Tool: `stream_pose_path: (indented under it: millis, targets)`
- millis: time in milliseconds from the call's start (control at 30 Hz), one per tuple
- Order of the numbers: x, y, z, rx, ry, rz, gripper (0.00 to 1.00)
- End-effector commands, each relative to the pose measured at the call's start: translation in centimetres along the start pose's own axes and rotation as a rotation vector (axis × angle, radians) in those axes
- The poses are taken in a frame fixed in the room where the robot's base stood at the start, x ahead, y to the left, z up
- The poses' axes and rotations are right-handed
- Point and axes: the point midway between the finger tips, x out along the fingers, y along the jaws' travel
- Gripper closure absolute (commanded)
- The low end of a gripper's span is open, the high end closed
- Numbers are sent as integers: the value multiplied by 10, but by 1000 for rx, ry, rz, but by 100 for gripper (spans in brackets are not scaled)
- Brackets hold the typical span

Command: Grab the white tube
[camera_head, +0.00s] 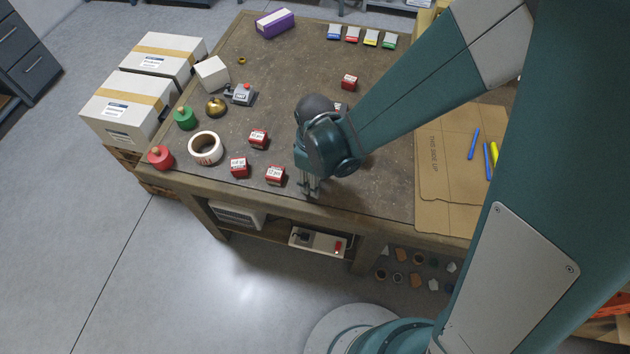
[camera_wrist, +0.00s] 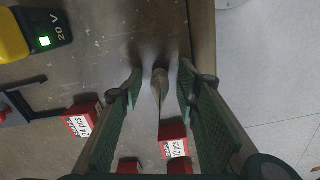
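My gripper (camera_head: 309,190) is low over the front edge of the table, pointing down. In the wrist view its two green-padded fingers (camera_wrist: 160,82) are apart. Between them is a small pale grey, tapered thing (camera_wrist: 160,84) with a rounded end, which may be the white tube; I cannot tell for sure. There is a gap between it and each finger. In the head view my gripper hides that spot, and no white tube shows clearly there.
Red boxes (camera_head: 275,175) (camera_wrist: 174,140) lie left of my gripper. A white tape roll (camera_head: 205,148) is farther left. Cardboard (camera_head: 440,165) with markers lies right. The table edge (camera_wrist: 202,35) is close.

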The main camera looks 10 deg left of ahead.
Motion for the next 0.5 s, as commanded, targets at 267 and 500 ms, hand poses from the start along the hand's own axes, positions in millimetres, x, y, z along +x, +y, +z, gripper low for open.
stream_pose_path:
  millis: [267,500]
  targets:
    - [0,0,0,0,0,0,91]
    - [0,0,0,0,0,0,94]
